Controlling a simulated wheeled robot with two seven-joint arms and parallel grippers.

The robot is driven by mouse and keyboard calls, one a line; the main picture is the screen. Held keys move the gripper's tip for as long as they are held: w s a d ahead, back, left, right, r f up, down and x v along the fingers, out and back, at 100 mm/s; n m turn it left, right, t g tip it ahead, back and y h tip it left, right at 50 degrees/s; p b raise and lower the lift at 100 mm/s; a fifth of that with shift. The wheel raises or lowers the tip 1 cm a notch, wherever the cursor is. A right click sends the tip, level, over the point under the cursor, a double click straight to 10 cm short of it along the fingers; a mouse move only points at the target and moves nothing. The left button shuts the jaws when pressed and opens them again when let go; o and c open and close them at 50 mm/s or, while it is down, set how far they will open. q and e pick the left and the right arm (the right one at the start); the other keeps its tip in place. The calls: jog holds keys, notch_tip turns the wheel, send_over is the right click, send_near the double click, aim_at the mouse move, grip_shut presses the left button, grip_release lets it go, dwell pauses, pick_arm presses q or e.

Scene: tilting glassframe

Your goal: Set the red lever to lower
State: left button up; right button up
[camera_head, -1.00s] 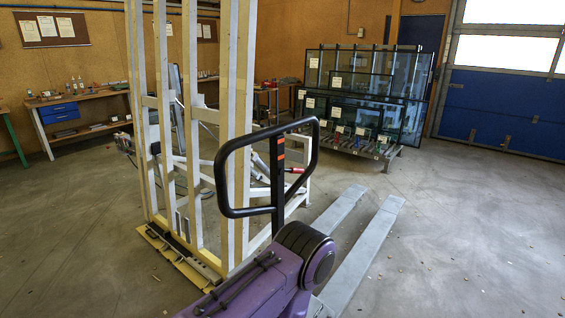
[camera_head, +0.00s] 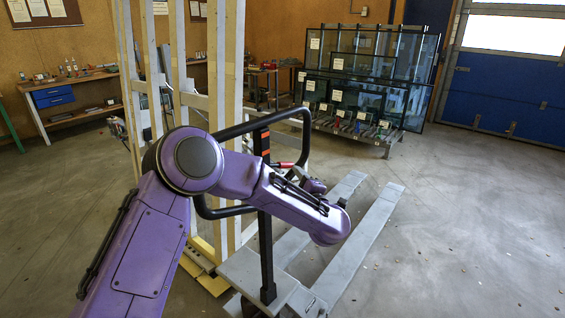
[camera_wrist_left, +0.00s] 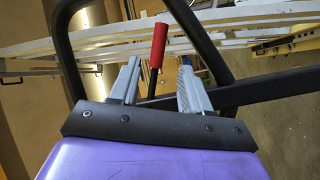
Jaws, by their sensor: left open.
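The red lever (camera_head: 285,165) shows in the head view as a short red handle, lying nearly level behind the black loop handle. In the left wrist view the red lever (camera_wrist_left: 158,45) points up in the picture, with a dark rod below it. My left gripper (camera_head: 299,173) is close beside the lever and partly hidden by its own purple wrist. In the left wrist view the left gripper (camera_wrist_left: 158,63) is open, with the lever appearing between its two grey fingers. I cannot tell whether they touch it. My right gripper is not in view.
The black loop handle (camera_head: 265,270) of a pallet truck stands close around my left arm. Its forks (camera_head: 365,238) reach over the floor. The tall pale frame (camera_head: 233,60) stands behind it. A rack of glass panes (camera_head: 365,65) is farther back.

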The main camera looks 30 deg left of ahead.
aim_at(286, 167)
pick_arm(q)
jog(key=p+x, duration=0.1)
jog(key=x, duration=0.3)
jog(key=p+x, duration=0.2)
jog(key=x, duration=0.3)
jog(key=shift+w+a+r, duration=0.1)
jog(key=shift+a+r, duration=0.1)
jog(key=shift+a, duration=0.15)
jog(key=shift+w+a, duration=0.3)
jog(key=shift+d, duration=0.1)
grip_shut()
jog(key=shift+f, duration=0.1)
